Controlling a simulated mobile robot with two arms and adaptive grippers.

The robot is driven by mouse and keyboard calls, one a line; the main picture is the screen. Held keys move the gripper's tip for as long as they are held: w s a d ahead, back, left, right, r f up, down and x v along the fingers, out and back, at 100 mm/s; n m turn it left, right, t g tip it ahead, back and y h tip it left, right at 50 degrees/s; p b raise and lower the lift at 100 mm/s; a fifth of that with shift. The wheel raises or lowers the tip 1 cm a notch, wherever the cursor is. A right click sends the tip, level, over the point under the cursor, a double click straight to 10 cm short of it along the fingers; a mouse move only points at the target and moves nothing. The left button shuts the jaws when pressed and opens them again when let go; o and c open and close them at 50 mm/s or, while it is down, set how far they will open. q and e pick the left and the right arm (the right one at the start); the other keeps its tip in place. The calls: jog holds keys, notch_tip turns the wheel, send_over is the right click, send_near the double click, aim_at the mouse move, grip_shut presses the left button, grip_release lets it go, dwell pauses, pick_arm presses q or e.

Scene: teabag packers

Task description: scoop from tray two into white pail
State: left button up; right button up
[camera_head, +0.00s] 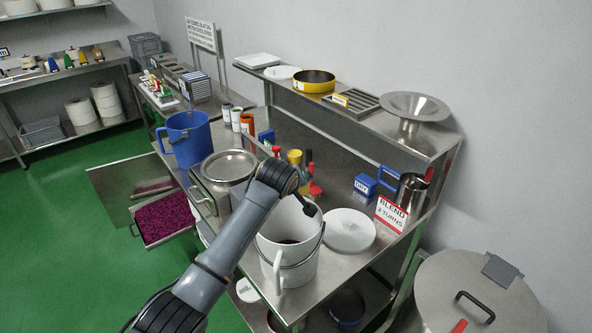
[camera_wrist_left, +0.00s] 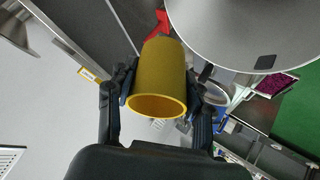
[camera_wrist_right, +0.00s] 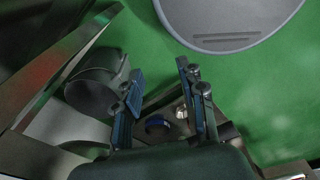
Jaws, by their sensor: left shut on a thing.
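My left gripper (camera_wrist_left: 160,88) is shut on a yellow hollow cylinder (camera_wrist_left: 157,75), whose open rim faces the left wrist camera. I cannot tell whether it is part of a scoop. In the head view my arm hides most of this gripper, above and behind the white pail. The white pail (camera_head: 288,268) stands on the steel bench with a little dark material inside. A tray of magenta-dark granules (camera_head: 163,220) sits low at the left; it also shows in the left wrist view (camera_wrist_left: 272,85). I see no number on it. My right gripper (camera_wrist_right: 160,78) is open and empty.
A white lid (camera_head: 349,230) lies right of the pail and a "BLEND" sign (camera_head: 391,214) stands beyond it. A lidded steel container (camera_head: 229,166) and a blue jug (camera_head: 186,138) stand left. A shelf (camera_head: 385,123) overhangs the bench back. A large drum (camera_head: 470,295) is at right.

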pick_arm(q)
jog(key=r+g+y, duration=0.1)
jog(key=r+m+g+y, duration=0.1)
jog(key=shift+s+g+y, duration=0.1)
jog(key=shift+g+y, duration=0.3)
jog(key=shift+s+a+r+g+y, duration=0.15)
jog(key=shift+a+r+g+y, duration=0.1)
jog(key=shift+g+y, duration=0.3)
jog(key=shift+f, duration=0.1)
dwell(0.7)
